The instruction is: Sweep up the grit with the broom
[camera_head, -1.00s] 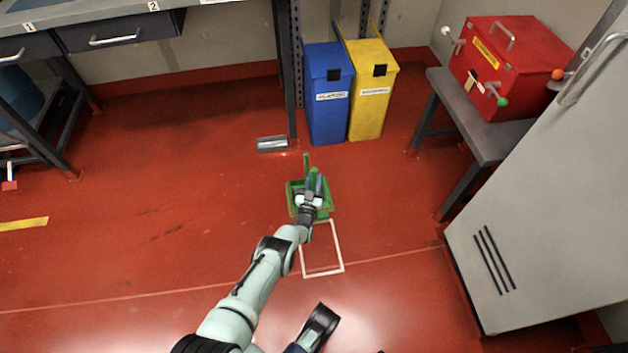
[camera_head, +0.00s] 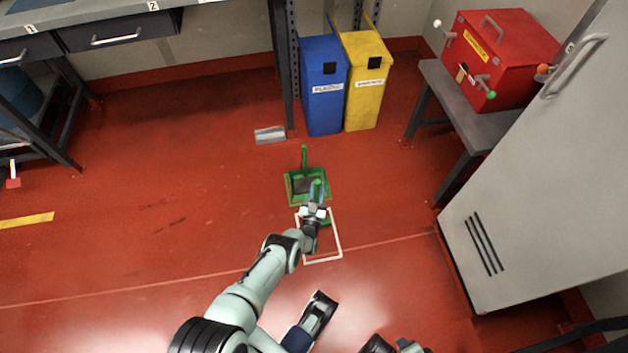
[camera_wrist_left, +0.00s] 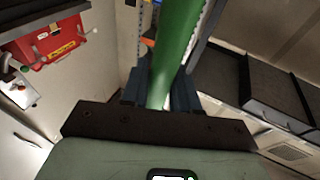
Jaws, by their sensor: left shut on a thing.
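My left gripper (camera_head: 315,208) is shut on the green broom's handle; the handle (camera_wrist_left: 176,50) runs up between the fingers in the left wrist view. In the head view the broom (camera_head: 326,223) is mostly hidden by my gripper, with a bit of green low beside it, at the white floor outline. A green dustpan (camera_head: 290,190) lies on the red floor just beyond the gripper, its handle pointing away. I cannot make out any grit. My right gripper cannot be made out.
A white rectangle outline (camera_head: 340,245) is marked on the floor under my left gripper. A blue bin (camera_head: 322,110) and a yellow bin (camera_head: 365,105) stand behind. A grey cabinet (camera_head: 540,190) is on the right.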

